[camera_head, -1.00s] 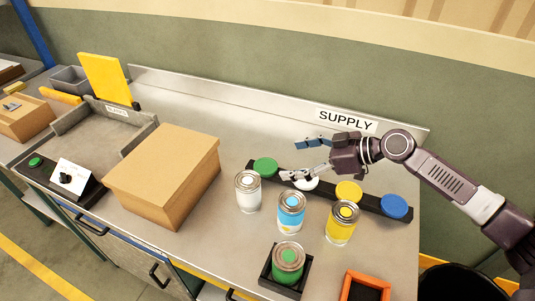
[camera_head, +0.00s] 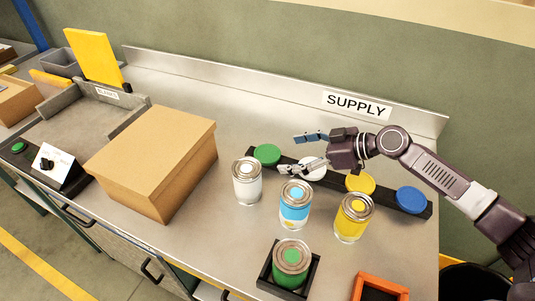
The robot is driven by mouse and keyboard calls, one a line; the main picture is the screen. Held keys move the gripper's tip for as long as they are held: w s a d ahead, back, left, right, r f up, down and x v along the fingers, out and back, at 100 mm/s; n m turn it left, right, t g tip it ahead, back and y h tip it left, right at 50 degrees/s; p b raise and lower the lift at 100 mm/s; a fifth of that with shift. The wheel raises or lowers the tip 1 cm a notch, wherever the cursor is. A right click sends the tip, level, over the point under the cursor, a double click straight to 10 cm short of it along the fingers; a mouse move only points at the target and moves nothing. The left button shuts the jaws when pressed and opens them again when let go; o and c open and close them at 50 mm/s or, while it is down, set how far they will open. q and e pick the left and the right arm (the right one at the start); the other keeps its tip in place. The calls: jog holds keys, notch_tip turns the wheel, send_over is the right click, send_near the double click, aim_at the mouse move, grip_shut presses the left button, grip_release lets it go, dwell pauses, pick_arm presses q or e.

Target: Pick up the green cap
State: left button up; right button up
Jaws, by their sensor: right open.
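The green cap (camera_head: 267,154) is a round disc at the left end of a black strip (camera_head: 388,197) that also bears a white cap (camera_head: 313,169), a yellow cap (camera_head: 360,183) and a blue cap (camera_head: 410,199). My right gripper (camera_head: 288,153) reaches in from the right with its fingers spread, one blue-tipped and one pale. It is open and empty, just to the right of the green cap in the picture. The near finger partly covers the white cap. I cannot tell the gripper's height above the strip. My left gripper is not in view.
White (camera_head: 247,182), blue (camera_head: 295,205) and yellow (camera_head: 352,217) cans stand in front of the strip. A green can (camera_head: 291,260) sits in a black holder. An orange frame (camera_head: 382,284) lies at the front right. A cardboard box (camera_head: 152,165) stands left. A SUPPLY sign (camera_head: 357,105) is behind.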

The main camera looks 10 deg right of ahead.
aim_at(268, 153)
jog(key=shift+w+a+f+p, duration=0.15)
jog(key=shift+w+a+p, duration=0.25)
jog(key=shift+w+a, duration=0.2)
jog(key=p+x, duration=0.2)
jog(key=x, duration=0.2)
jog(key=shift+w+d, duration=0.1)
jog(key=shift+w, duration=0.15)
jog(key=shift+w+f, duration=0.1)
jog(key=shift+f, duration=0.05)
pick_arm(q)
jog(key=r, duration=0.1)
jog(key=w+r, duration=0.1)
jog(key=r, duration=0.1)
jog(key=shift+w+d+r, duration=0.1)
pick_arm(e)
jog(key=c, duration=0.8)
